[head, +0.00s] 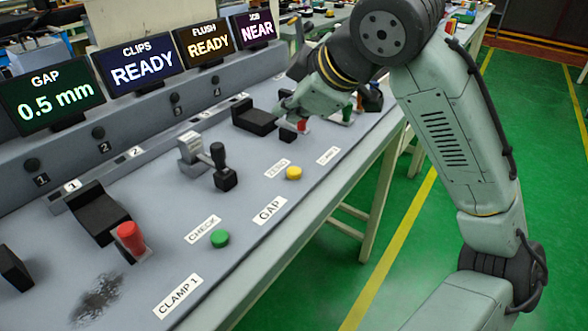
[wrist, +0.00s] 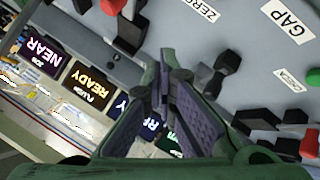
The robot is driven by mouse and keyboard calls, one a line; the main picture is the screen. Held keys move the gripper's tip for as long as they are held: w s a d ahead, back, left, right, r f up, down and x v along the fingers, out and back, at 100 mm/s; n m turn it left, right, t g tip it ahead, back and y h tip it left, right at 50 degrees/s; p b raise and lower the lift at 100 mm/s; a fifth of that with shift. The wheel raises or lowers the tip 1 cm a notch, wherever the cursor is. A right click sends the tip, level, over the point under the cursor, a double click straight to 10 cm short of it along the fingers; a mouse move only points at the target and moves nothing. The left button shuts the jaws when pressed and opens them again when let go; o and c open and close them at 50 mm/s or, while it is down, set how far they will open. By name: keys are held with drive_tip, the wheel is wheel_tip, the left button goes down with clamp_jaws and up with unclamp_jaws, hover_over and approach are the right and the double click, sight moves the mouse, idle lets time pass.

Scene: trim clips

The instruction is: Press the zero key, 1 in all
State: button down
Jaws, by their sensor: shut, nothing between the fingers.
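The zero key is a round yellow button (head: 294,173) beside the ZERO label (head: 278,168) on the grey bench panel. Nothing covers it in the head view. In the wrist view the ZERO label (wrist: 197,9) shows at the top edge, but I do not see the yellow button there. My gripper (head: 284,112) is shut and empty, farther along the bench than the yellow button and apart from it. Its fingers (wrist: 162,72) also show in the wrist view, with dark displays behind them.
A green button (head: 220,239) sits by the CHECK label. A black-handled toggle clamp (head: 218,157) stands left of the yellow button. Red knobs (head: 130,236) rise from the panel. Displays (head: 141,66) line the back; CLIPS and FLUSH read READY. The panel around the yellow button is clear.

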drive_tip(key=b, duration=0.6)
hover_over(291, 172)
wheel_tip(291, 172, down, 8)
drive_tip(key=shift+r, duration=0.25)
drive_tip(key=shift+f+b, duration=0.35)
drive_tip(key=shift+f, duration=0.25)
drive_tip(key=shift+f, duration=0.1)
drive_tip(key=shift+f, duration=0.3)
drive_tip(key=shift+f+b, duration=0.45)
idle(1.1)
drive_tip(key=shift+r+p, duration=0.85)
drive_tip(key=shift+r, duration=0.05)
wheel_tip(291, 172, up, 5)
drive_tip(key=p, duration=0.4)
